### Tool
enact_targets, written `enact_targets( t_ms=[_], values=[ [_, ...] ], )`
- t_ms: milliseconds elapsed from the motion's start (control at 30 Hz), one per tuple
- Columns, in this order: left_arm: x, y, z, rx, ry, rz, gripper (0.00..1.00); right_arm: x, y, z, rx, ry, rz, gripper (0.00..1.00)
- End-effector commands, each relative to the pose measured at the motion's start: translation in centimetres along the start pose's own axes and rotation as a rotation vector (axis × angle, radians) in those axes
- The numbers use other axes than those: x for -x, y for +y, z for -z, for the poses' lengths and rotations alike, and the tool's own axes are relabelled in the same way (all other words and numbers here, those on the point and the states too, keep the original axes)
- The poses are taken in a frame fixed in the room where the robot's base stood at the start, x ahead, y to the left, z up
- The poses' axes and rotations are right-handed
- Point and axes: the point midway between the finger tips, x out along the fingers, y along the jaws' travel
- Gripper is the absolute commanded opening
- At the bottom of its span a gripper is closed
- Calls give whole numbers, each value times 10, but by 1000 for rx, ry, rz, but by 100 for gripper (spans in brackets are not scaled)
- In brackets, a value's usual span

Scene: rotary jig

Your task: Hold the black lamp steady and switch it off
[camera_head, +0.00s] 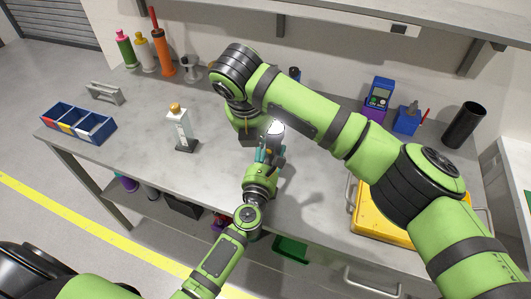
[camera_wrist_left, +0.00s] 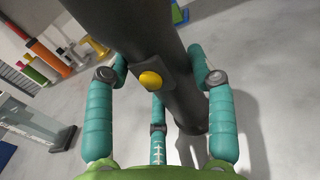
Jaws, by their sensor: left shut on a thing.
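The black lamp (camera_wrist_left: 120,40) is a thick dark cylinder that runs slanted through the left wrist view. A yellow round button (camera_wrist_left: 150,80) sits on a raised pad on its side. In the head view the lamp's bright lit top (camera_head: 276,128) glows above its dark body. My left gripper (camera_wrist_left: 165,75) is shut on the lamp, with teal fingers on both sides of it and one below the button. It also shows in the head view (camera_head: 265,155). My right gripper (camera_head: 254,136) is close beside the lamp's top, mostly hidden by my own right arm; its fingers are not clear.
A white and black device with a yellow knob (camera_head: 180,128) stands left of the lamp. A blue bin (camera_head: 75,125) and several bottles are farther left. A yellow case (camera_head: 375,230), a blue meter (camera_head: 378,95) and a black cup (camera_head: 463,125) are on the right.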

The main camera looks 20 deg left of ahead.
Motion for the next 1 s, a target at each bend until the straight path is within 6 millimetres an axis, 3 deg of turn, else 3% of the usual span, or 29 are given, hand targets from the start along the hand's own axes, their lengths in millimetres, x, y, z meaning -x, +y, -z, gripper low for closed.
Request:
enact_targets(
  t_ms=[133,533,667,1000],
  values=[
    [0,0,0,1,-1,0,19,5,-2,9,84,-27,50,0],
    [0,0,-1,1,-1,1,19,0,-3,10,86,-26,54,0],
    [0,0,-1,1,-1,1,19,-15,-5,9,84,-24,55,0],
    [0,0,-1,1,-1,0,19,-75,-8,8,84,-25,55,0]
  ],
)
